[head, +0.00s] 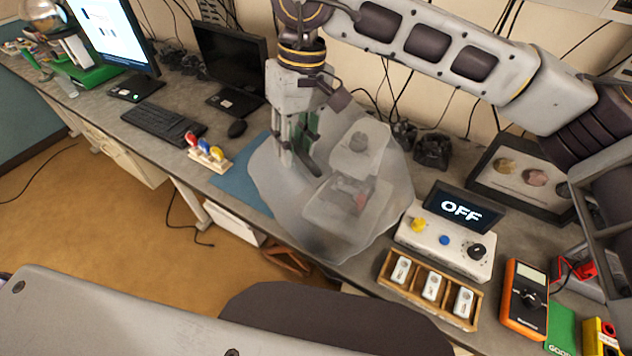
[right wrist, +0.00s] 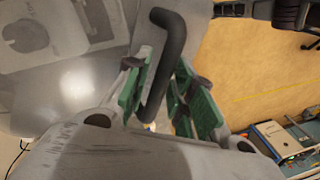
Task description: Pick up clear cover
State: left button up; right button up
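The clear cover (head: 385,215) is a hazy, see-through shell on the bench in the head view. A grey machine with a round knob and a reddish part shows through it. My right gripper (head: 300,160) points down at the cover's left side. In the right wrist view, a dark curved handle (right wrist: 168,50) runs between the green-padded fingers of my right gripper (right wrist: 163,80). The fingers stand apart, with a gap beside the handle. The pale cover surface (right wrist: 75,85) fills the left of that view. My left gripper is not in view.
Right of the cover are a control box with an "OFF" screen (head: 461,208), a wooden tray (head: 452,317) and an orange multimeter (head: 525,299). A peg stand (head: 210,158), keyboard (head: 163,123) and mouse (head: 237,129) lie to the left. A blue mat (head: 238,182) extends beside the cover.

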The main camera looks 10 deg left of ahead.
jog(key=shift+f, duration=0.1)
jog(key=shift+c, duration=0.4)
grip_shut()
